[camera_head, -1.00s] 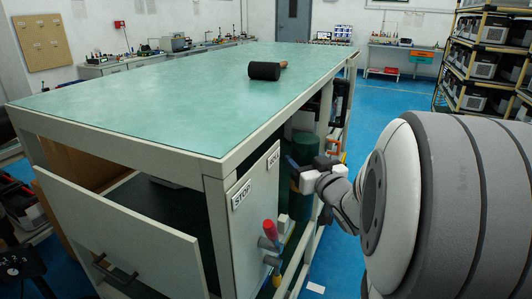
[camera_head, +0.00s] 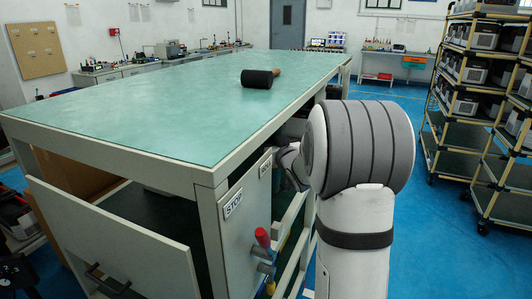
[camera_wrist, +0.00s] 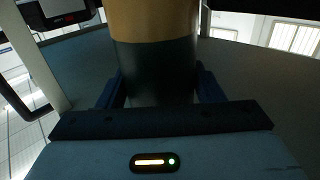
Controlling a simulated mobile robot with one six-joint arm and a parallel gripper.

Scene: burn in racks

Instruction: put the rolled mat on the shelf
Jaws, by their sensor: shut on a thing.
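In the wrist view, a thick cylinder, dark green below and tan above, stands between the two blue fingers of my gripper (camera_wrist: 161,88); I take it as the rolled mat (camera_wrist: 158,62). The fingers are shut on its dark part, and its top runs out of the picture. In the head view my arm hides the gripper and the roll, beside the right end of the workbench (camera_head: 130,115). Under the bench top a dark lower shelf (camera_head: 150,212) shows; I cannot tell whether this is the task's shelf.
A black-headed mallet (camera_head: 257,79) lies on the bench top. A panel (camera_head: 245,215) marked STOP and a red-handled part (camera_head: 262,238) are at the bench's near right corner. Racks (camera_head: 480,120) with grey boxes stand at right. Blue floor (camera_head: 415,255) is clear between.

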